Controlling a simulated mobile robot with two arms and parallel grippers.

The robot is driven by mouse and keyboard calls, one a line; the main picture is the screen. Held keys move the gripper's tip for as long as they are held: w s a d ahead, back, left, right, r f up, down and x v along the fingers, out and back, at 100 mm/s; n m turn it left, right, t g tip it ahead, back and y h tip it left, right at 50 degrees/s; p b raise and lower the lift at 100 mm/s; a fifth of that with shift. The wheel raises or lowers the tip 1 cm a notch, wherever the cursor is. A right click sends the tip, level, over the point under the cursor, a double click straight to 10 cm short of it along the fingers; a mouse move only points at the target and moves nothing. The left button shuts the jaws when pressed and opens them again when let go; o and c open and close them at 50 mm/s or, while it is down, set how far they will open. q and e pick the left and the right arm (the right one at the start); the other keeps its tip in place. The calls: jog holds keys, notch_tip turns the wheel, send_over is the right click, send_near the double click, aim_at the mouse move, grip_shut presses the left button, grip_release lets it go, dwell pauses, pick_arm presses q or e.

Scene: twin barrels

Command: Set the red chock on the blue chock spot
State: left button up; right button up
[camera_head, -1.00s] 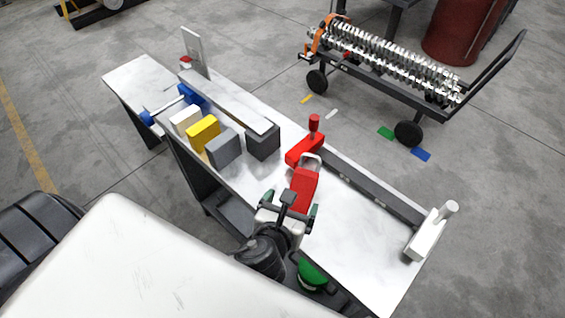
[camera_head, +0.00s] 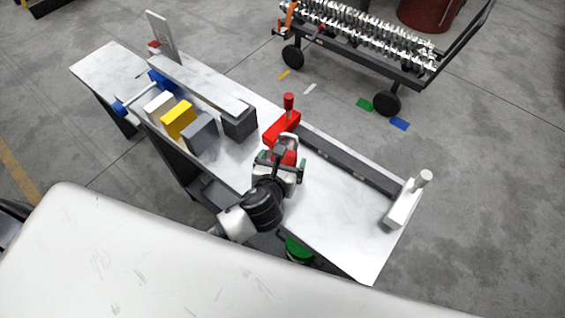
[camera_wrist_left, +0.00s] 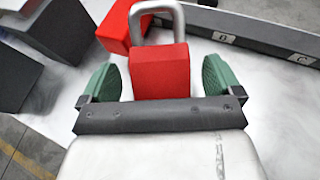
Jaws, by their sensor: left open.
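The red chock (camera_wrist_left: 160,72), a red block with a grey metal loop handle, sits on the white bench. In the head view only part of the red chock (camera_head: 289,157) shows past my left gripper (camera_head: 281,168). My left gripper (camera_wrist_left: 160,80) is open. In the left wrist view its green fingers stand on either side of the chock's near part, with visible gaps. The blue chock spot (camera_head: 399,124) is a blue patch on the floor near the cart's wheel. My right gripper is not in view.
A red clamp block with a knob (camera_head: 282,127) stands just behind the chock. White, yellow (camera_head: 178,120) and grey blocks stand left. The cart (camera_head: 360,58) has green, white and yellow floor patches nearby.

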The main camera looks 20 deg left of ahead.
pick_arm(q)
jog(key=shift+w+f, duration=0.2)
jog(key=shift+w, duration=0.2)
jog(key=shift+c, duration=0.4)
jog(key=c, duration=1)
jog(key=shift+r, duration=0.1)
jog(key=shift+c, duration=1.1)
